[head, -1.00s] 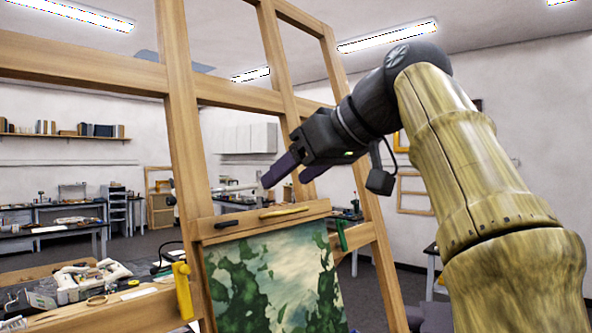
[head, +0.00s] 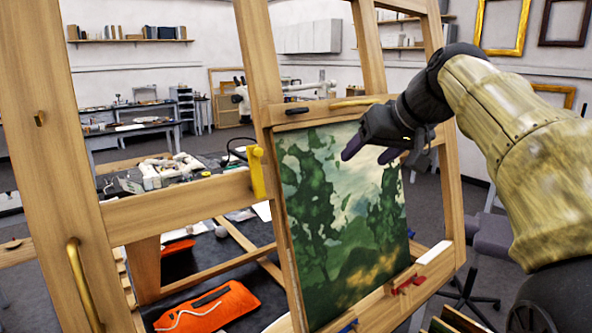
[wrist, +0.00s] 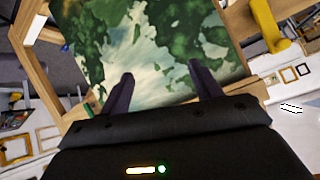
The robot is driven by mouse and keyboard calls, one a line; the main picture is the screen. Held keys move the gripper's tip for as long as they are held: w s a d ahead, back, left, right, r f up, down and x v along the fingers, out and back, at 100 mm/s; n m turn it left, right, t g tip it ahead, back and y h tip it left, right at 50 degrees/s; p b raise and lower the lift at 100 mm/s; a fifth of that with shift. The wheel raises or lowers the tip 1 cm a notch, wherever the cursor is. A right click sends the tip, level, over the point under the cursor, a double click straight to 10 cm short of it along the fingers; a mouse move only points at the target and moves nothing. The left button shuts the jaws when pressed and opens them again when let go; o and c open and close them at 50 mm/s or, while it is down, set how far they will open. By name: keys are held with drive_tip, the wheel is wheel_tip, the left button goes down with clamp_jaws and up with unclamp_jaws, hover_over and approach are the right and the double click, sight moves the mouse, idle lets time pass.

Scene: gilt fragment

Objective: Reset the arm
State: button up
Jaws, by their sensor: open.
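The painting shows green trees, pale sky and some yellow, and stands on a wooden easel (head: 165,208). In the wrist view my gripper (wrist: 160,85) has its two dark fingers spread apart with nothing between them. The painting (wrist: 150,45) fills the space beyond the fingertips. I cannot tell the exact gap between fingers and canvas.
A yellow clamp (head: 257,172) sits at the painting's upper left and a red clamp (head: 408,283) at its lower right. An orange pouch (head: 205,307) lies low behind the easel. A cluttered table (head: 165,175) is at the left, and an office chair (head: 485,240) stands at the right.

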drive_tip(key=s+d+f+m+g+h, duration=0.1)
drive_tip(key=s+f, duration=0.1)
drive_tip(key=f, duration=1)
drive_tip(key=s+d+f+m+g+h, duration=0.1)
drive_tip(key=f+m+g+h, duration=0.1)
drive_tip(key=f, duration=0.9)
drive_tip(key=s+f+g+h, duration=0.1)
drive_tip(key=s+f+g, duration=0.1)
drive_tip(key=s+f, duration=1.3)
wheel_tip(320, 180, down, 3)
drive_tip(key=shift+s+a, duration=0.15)
drive_tip(key=shift+s, duration=0.05)
